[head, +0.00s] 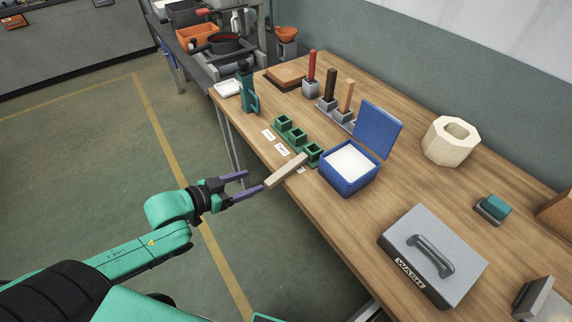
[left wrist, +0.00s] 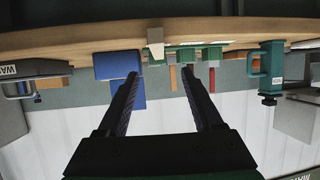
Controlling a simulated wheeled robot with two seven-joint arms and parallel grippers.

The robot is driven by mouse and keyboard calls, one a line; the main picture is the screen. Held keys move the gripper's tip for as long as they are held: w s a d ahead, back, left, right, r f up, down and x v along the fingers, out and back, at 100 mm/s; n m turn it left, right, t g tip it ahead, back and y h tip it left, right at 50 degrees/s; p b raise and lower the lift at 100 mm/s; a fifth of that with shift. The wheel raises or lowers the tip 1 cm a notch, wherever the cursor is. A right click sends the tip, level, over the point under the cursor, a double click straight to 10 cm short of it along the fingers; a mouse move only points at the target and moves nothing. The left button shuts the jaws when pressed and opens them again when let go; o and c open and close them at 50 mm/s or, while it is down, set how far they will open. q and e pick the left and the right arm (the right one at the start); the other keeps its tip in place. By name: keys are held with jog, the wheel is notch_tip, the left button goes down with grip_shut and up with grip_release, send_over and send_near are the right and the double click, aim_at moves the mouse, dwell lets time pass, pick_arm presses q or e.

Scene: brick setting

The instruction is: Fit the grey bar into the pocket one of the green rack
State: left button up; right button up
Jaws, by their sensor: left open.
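The pale grey-beige bar (head: 287,170) lies at the table's near edge, one end sticking out over the floor. It also shows in the left wrist view (left wrist: 155,40), end toward the camera. The green rack (head: 298,136) stands just behind it, with several square pockets in a row; no bar is seen in them. The bar's far end is close to the nearest pocket; I cannot tell whether they touch. The rack also shows in the left wrist view (left wrist: 200,54). My left gripper (head: 255,182) is open and empty, off the table edge, just short of the bar's outer end. My right gripper is not in view.
White label cards (head: 268,135) lie beside the rack. A blue open-lidded box (head: 347,185) stands right of it, a teal bottle-like tool (head: 247,90) left. Behind are upright sticks in grey holders (head: 327,104). A grey case (head: 432,255) sits at the right front.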

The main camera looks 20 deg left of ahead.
pick_arm(q)
send_near(286, 168)
jog(key=x, duration=0.5)
jog(key=shift+w+d, duration=0.15)
jog(key=shift+d, duration=0.05)
jog(key=x, duration=0.5)
jog(key=shift+a+f, duration=0.1)
grip_shut()
